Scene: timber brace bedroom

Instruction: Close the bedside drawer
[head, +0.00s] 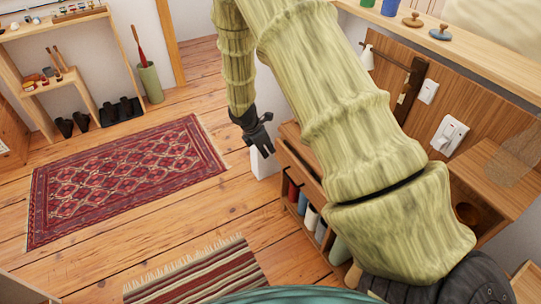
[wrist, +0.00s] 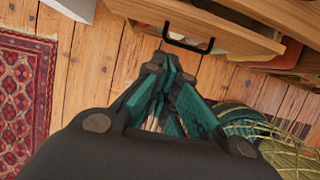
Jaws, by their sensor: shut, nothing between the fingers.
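The bedside drawer shows in the wrist view as a wooden front (wrist: 225,32) with a black bar handle (wrist: 188,46). It seems to stand out from its cabinet, but how far I cannot tell. In the head view only a strip of the drawer (head: 300,158) shows, largely hidden behind my arm. My gripper (head: 263,149) is shut and empty, pointing down to the left of the drawer. In the wrist view my gripper (wrist: 174,64) is close to the handle and in front of it. Whether they touch I cannot tell.
Below the drawer is an open shelf with bottles or rolls (head: 310,218). A white block (head: 264,163) stands beside the cabinet. A red rug (head: 130,175) and a striped rug (head: 200,275) lie on the wooden floor. A woven basket (wrist: 285,155) is near my gripper's right side.

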